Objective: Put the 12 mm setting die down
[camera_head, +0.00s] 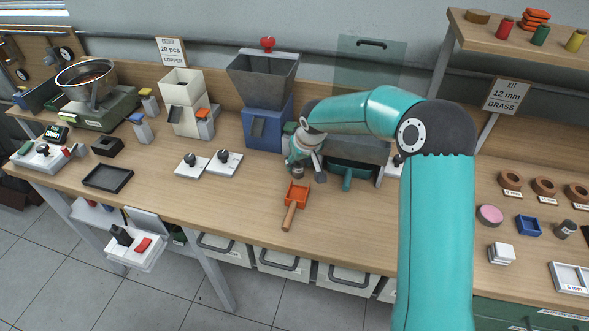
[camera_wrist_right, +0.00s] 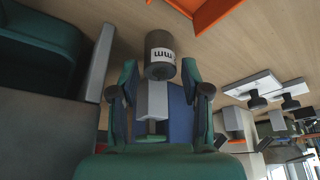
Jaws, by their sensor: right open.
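The setting die is a dark grey cylinder with a white label (camera_wrist_right: 160,62). My right gripper (camera_wrist_right: 160,80) is open, with one finger on each side of the die. In the head view my right gripper (camera_head: 306,162) is low over the bench, behind an orange scoop (camera_head: 297,195). Whether a finger touches the die cannot be told. My left gripper is out of view.
A blue hopper machine (camera_head: 268,128) stands behind and left of the gripper. A green-fronted machine (camera_head: 352,172) stands close on its right. The bench left of the scoop (camera_head: 245,205) is clear.

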